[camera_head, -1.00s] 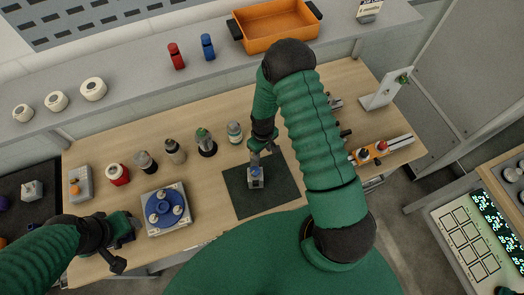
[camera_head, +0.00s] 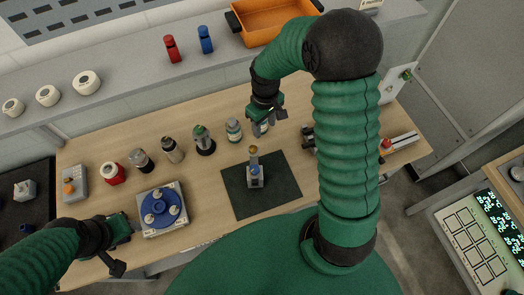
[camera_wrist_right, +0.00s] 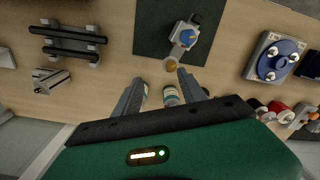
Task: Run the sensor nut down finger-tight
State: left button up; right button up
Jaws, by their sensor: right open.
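A small grey fixture with a blue part (camera_head: 255,171) stands on a dark mat (camera_head: 283,193) at the middle of the table. A gold, round piece (camera_head: 253,149), perhaps the sensor nut, sits at its upper end. In the right wrist view the gold piece (camera_wrist_right: 171,64) shows just beyond the fingertips, with the blue part (camera_wrist_right: 187,34) behind it. My right gripper (camera_wrist_right: 160,77) is open with nothing held between its fingers. In the head view my right gripper (camera_head: 262,126) is behind the fixture, apart from it. My left gripper (camera_head: 124,232) is at the lower left; its jaws are unclear.
A blue round part on a square plate (camera_head: 145,232) stands left of the mat. An orange bin (camera_head: 262,28) is on the back shelf.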

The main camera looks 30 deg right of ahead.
aim_at(253, 148)
jog(key=w+a+r+m+p, duration=0.2)
jog(key=w+a+m, duration=0.1)
jog(key=m, duration=0.1)
jog(key=f+p, duration=0.2)
jog(key=f, duration=0.6)
jog(key=f+p, duration=0.2)
jog(key=f, duration=0.6)
jog(key=shift+s+a+f+p, duration=0.1)
jog(key=shift+a+p, duration=0.1)
jog(key=shift+p, duration=0.15)
jog(key=shift+d+f, duration=0.1)
jog(key=shift+f, duration=0.15)
pick_arm(q)
jog(key=w+v, duration=0.1)
jog(key=v, duration=0.5)
jog(key=shift+w+a+r, duration=0.25)
jog(key=shift+a, duration=0.1)
pick_arm(e)
jog(key=shift+d+f, duration=0.15)
pick_arm(q)
jog(key=shift+a, duration=0.2)
pick_arm(e)
grip_shut()
